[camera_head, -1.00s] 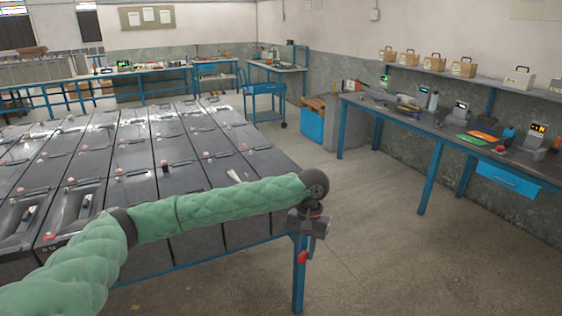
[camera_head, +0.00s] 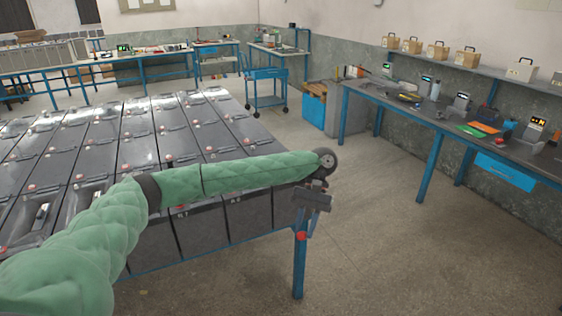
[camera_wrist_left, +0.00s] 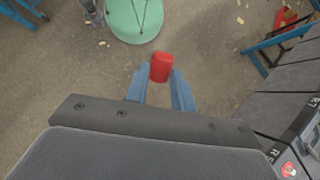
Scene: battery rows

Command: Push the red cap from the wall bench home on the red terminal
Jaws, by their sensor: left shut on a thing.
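My left gripper (camera_head: 303,230) hangs at the end of the green-sleeved arm, near the front right corner of the battery table. It is shut on the red cap (camera_head: 301,236), which shows between the blue fingertips in the left wrist view (camera_wrist_left: 161,67). The cap is in the air over the floor, apart from any battery. Several batteries (camera_head: 215,137) in the head view have small red spots on top; I cannot tell which is the task's terminal. My right gripper is not in view.
The wall bench (camera_head: 420,110) stands at the right with devices, an orange sheet and a small red item (camera_head: 499,141). A blue trolley (camera_head: 265,85) and a blue bin (camera_head: 313,108) stand behind. The floor between table and bench is clear.

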